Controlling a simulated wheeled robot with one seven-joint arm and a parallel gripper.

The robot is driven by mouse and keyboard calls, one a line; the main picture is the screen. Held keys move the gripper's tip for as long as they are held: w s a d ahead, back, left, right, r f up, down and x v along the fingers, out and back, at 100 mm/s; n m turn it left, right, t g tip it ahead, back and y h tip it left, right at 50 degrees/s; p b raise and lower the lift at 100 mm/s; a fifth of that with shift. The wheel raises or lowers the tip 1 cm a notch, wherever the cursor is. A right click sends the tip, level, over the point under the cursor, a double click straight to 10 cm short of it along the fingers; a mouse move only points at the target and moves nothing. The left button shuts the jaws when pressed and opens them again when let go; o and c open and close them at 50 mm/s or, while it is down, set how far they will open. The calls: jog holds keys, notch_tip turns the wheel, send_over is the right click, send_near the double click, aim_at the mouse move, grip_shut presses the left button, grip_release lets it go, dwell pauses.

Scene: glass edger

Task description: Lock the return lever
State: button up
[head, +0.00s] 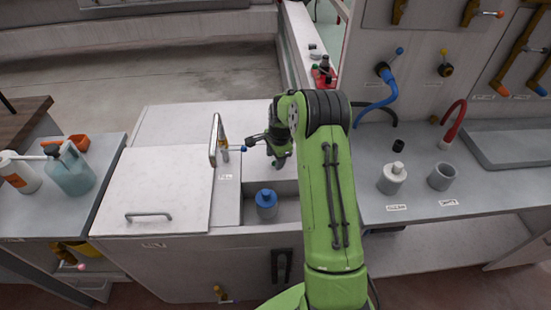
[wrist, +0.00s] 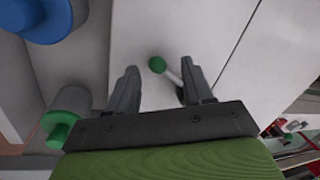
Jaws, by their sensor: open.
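A lever with a green ball knob (wrist: 157,64) and a pale rod stands on the white surface in the wrist view. I cannot read a label that names it as the return lever. My gripper (wrist: 160,68) is open, its two dark fingers on either side of the knob, with the rod running close to the right finger. In the head view my gripper (head: 259,142) is over the white cabinet top, behind the basin. A green tip (head: 274,164) shows just below it, and a blue-tipped lever (head: 243,149) is at its left. My arm hides part of this area.
A blue-capped bottle (head: 266,204) stands in the basin. A white lid with a handle (head: 148,215) lies to the left. A grey cylinder with a green end (wrist: 58,130) is near the left finger. The right counter holds a white bottle (head: 392,178) and a grey cup (head: 442,177).

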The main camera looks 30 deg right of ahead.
notch_tip(320, 180, up, 14)
jog(key=s+p, duration=0.2)
jog(key=shift+s, duration=0.4)
jog(key=shift+r, duration=0.1)
